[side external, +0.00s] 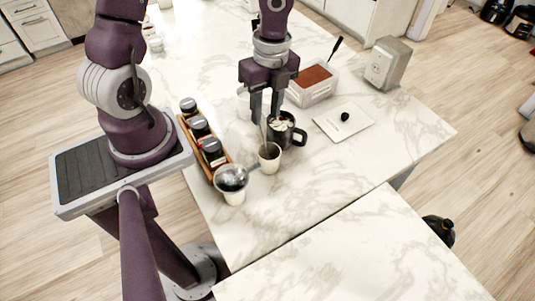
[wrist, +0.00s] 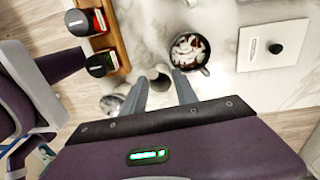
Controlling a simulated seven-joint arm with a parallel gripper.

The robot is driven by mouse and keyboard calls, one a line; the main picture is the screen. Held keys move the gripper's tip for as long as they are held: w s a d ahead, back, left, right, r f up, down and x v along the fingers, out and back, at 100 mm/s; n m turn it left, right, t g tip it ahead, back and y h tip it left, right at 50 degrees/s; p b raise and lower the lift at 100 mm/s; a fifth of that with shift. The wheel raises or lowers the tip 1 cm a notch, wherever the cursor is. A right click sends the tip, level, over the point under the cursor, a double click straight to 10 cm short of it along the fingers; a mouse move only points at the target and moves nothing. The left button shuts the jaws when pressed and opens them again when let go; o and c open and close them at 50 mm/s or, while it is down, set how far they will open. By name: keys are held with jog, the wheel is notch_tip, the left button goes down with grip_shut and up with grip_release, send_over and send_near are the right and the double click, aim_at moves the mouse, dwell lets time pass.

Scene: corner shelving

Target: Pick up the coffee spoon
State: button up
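A thin spoon handle (side external: 264,136), which appears to be the coffee spoon, rises tilted out of a small pale cup (side external: 269,160). Its bowl is hidden in the cup. My gripper (side external: 266,119) points down above the cup, with its two fingers apart and the handle's upper end near them. I cannot tell whether the handle is between the fingers or touching one. In the wrist view my open gripper (wrist: 161,80) has the pale cup (wrist: 161,76) showing between and beyond its fingertips; the spoon is hard to make out there.
A black mug with white topping (side external: 287,133) stands close beside the cup. A mesh strainer (side external: 231,178) sits on another cup in front. A wooden rack (side external: 222,160) of jars is left. Behind are a tub of brown powder (side external: 313,92) and a white board (side external: 352,128).

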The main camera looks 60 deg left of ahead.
aim_at(261, 127)
jog(key=f, duration=0.3)
jog(key=s+f, duration=0.1)
jog(key=f, duration=0.3)
jog(key=shift+s, duration=0.2)
jog(key=shift+a, duration=0.1)
grip_shut()
